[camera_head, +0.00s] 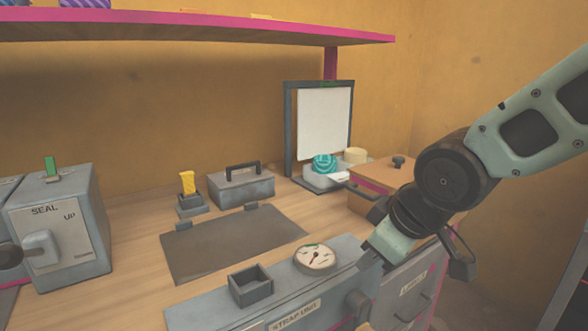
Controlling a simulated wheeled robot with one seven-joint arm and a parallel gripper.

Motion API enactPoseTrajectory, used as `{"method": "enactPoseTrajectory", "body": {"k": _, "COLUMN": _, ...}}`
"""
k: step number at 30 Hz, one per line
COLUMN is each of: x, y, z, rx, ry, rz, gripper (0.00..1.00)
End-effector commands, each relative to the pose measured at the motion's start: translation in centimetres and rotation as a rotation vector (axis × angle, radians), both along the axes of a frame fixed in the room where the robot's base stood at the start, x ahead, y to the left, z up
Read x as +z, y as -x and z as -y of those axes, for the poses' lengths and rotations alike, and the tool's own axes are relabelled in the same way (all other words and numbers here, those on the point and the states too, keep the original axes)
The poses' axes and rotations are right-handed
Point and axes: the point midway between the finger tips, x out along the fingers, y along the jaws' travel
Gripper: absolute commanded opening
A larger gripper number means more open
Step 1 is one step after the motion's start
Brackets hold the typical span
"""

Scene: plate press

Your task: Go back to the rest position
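My gripper (372,262) is at the lower right, at the end of my arm, which comes in from the right edge. It hangs over the right end of the grey strap unit (215,300), just right of the round dial (315,258). Its fingertips are small and partly hidden, so I cannot tell whether it is open or shut. I see nothing clearly held in it.
A grey seal box (85,258) stands at the left. A dark mat (230,245), a lidded grey box (241,187) and a yellow-handled tool (187,183) are mid-bench. A wooden drawer box (375,178) is close behind my arm. A pink-edged shelf (200,27) hangs above.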

Motion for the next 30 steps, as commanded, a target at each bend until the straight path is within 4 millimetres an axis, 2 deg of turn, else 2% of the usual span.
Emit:
{"method": "enactPoseTrajectory", "body": {"k": 1, "x": -1.1, "y": 3.0, "z": -0.3, "rx": -0.018, "ry": 0.011, "rz": -0.077, "gripper": 0.35}}
{"method": "enactPoseTrajectory", "body": {"k": 3, "x": -2.3, "y": 6.6, "z": -0.3, "rx": -0.051, "ry": 0.028, "rz": -0.18, "gripper": 0.35}}
{"method": "enactPoseTrajectory", "body": {"k": 6, "x": -3.6, "y": 11.3, "z": 0.0, "rx": -0.092, "ry": 0.058, "rz": -0.307, "gripper": 0.35}}
{"method": "enactPoseTrajectory", "body": {"k": 12, "x": -5.2, "y": 19.3, "z": 1.3, "rx": -0.16, "ry": 0.133, "rz": -0.512, "gripper": 0.35}}
{"method": "enactPoseTrajectory", "body": {"k": 13, "x": -4.7, "y": 19.9, "z": 1.4, "rx": -0.17, "ry": 0.138, "rz": -0.528, "gripper": 0.35}}
{"method": "enactPoseTrajectory", "body": {"k": 15, "x": -2.6, "y": 19.4, "z": 1.4, "rx": -0.169, "ry": 0.132, "rz": -0.52, "gripper": 0.35}}
{"method": "enactPoseTrajectory", "body": {"k": 20, "x": 0.6, "y": 19.3, "z": 1.3, "rx": -0.169, "ry": 0.131, "rz": -0.518, "gripper": 0.35}}
{"method": "enactPoseTrajectory", "body": {"k": 27, "x": 6.4, "y": 19.3, "z": 1.3, "rx": -0.169, "ry": 0.131, "rz": -0.517, "gripper": 0.35}}
{"method": "enactPoseTrajectory", "body": {"k": 30, "x": 8.0, "y": 19.3, "z": 1.3, "rx": -0.169, "ry": 0.131, "rz": -0.517, "gripper": 0.35}}
